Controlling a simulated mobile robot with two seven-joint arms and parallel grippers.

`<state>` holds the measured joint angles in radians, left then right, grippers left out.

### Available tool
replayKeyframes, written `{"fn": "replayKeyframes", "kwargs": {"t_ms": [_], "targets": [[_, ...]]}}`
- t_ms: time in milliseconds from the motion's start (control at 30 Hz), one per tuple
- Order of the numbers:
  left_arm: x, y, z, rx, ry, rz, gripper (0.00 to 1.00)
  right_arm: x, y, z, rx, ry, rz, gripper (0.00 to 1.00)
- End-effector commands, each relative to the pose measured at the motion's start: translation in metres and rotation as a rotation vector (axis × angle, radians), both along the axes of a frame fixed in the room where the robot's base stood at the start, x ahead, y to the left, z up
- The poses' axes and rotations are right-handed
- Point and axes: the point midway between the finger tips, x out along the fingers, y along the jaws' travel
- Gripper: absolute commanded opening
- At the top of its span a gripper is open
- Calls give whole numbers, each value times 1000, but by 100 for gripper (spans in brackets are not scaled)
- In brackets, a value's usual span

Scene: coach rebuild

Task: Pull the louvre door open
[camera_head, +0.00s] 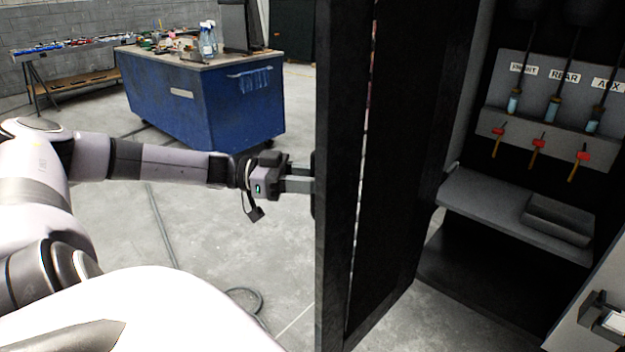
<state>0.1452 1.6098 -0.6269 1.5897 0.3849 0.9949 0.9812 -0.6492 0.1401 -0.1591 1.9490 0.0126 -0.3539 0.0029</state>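The louvre door (395,170) is a tall dark panel seen nearly edge-on in the middle of the head view. It stands swung out, with the cabinet interior showing to its right. A dark vertical handle (314,185) sticks out at the door's left side. My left gripper (300,181) reaches in from the left, its fingers pointing right and meeting the handle. The fingertips are partly lost against the dark handle, so I cannot tell whether they are closed on it. My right gripper is not in view.
A blue workbench (205,105) stands behind my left arm. A cable (245,296) lies on the floor. Concrete floor left of the door is mostly clear.

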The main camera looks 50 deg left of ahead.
Motion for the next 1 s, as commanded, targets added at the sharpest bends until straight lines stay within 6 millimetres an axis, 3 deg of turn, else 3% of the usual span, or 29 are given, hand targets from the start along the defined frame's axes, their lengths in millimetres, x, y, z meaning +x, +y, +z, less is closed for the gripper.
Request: {"fn": "replayKeyframes", "kwargs": {"t_ms": [267, 700, 1000], "targets": [[-3, 2, -3, 1, 5, -3, 34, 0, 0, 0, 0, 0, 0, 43], [-39, 49, -2, 3, 4, -1, 34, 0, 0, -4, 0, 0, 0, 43], [-44, 56, -1, 1, 1, -2, 34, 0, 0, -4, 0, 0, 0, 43]]}}
